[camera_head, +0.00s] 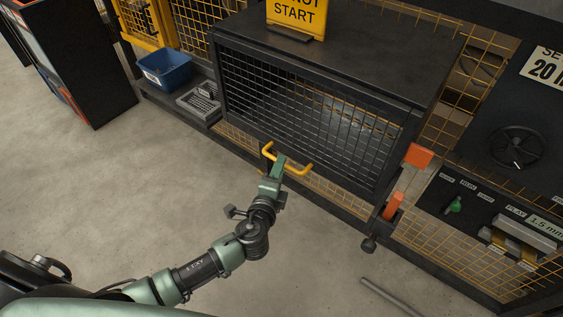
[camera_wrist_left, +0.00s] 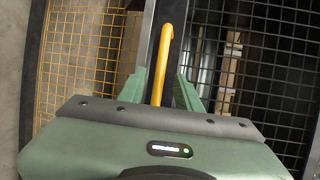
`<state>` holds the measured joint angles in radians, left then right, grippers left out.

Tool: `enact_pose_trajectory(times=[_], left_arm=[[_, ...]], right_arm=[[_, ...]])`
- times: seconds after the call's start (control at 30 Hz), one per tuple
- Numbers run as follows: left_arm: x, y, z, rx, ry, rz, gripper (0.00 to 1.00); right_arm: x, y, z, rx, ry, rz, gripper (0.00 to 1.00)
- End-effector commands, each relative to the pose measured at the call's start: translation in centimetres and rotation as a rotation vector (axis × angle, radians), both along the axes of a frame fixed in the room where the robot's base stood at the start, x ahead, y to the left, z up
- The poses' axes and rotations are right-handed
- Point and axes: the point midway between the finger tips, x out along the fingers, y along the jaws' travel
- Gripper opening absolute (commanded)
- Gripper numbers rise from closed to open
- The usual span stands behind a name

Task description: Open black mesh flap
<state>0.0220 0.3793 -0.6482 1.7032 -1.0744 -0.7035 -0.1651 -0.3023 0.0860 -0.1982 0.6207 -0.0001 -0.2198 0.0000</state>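The black mesh flap (camera_head: 300,110) covers the front of a dark box and looks closed. A yellow bar handle (camera_head: 296,164) sits at its lower edge. My left gripper (camera_head: 279,167) is at this handle. In the left wrist view, the yellow handle (camera_wrist_left: 164,55) runs between the two green fingers (camera_wrist_left: 160,92), which stand apart on either side of it. A narrow gap shows beside the bar, so the gripper looks open around it. The mesh (camera_wrist_left: 270,65) fills the right of that view. My right gripper is not in view.
A yellow sign (camera_head: 297,14) stands on the box top. A blue bin (camera_head: 165,69) and a grey tray (camera_head: 200,102) are at the left. An orange block (camera_head: 418,155) and orange lever (camera_head: 393,206) are at the right. A rod (camera_head: 390,298) lies on the floor; the left floor is clear.

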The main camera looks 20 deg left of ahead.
Motion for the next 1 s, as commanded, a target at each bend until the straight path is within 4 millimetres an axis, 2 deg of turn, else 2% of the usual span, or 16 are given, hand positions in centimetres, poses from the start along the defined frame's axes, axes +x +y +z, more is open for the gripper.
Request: enact_pose_trajectory(times=[0.1, 0.2, 0.53, 0.57, 0.67, 0.7, 1.0], left_arm=[[1.8, 0.1, -0.2, -0.001, -0.001, 0.001, 0.34], [2.7, 0.1, -0.5, -0.002, 0.0, 0.0, 0.34], [3.2, 0.1, -0.6, -0.003, 0.002, 0.001, 0.34], [3.2, 0.1, -0.6, -0.003, 0.002, 0.001, 0.31], [3.1, 0.1, -0.6, -0.003, 0.002, 0.001, 0.03], [3.1, 0.1, -0.6, -0.003, 0.002, 0.001, 0.0], [3.1, 0.1, -0.6, -0.003, 0.002, 0.001, 0.0]], right_arm=[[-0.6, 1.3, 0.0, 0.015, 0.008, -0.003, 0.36], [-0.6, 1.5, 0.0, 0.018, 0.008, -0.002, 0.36], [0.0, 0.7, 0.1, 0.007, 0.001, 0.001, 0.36], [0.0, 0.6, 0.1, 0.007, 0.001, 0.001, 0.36], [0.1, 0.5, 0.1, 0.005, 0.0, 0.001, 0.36], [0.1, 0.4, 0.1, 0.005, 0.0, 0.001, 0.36], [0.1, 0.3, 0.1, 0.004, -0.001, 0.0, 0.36]])
